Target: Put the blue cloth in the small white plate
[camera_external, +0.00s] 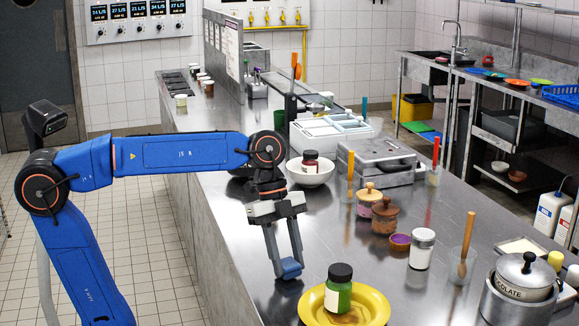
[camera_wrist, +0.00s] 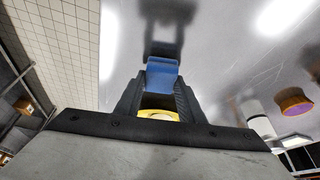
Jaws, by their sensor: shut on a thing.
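My gripper (camera_external: 287,264) is shut on the blue cloth (camera_external: 291,269), which shows as a small blue piece between the fingertips, low over the steel counter. In the wrist view the blue cloth (camera_wrist: 162,74) sits between the dark fingers. I cannot tell whether the cloth touches the counter. I cannot clearly make out a small white plate. A white bowl (camera_external: 312,179) with a dark-lidded jar in it stands behind my gripper.
A yellow plate (camera_external: 378,304) with a green jar (camera_external: 338,288) stands just right of my gripper. Wooden-lidded jars (camera_external: 384,217), a small purple-filled bowl (camera_external: 400,242) and a white jar (camera_external: 422,249) stand farther right. The steel counter (camera_external: 225,225) left of the gripper is bare.

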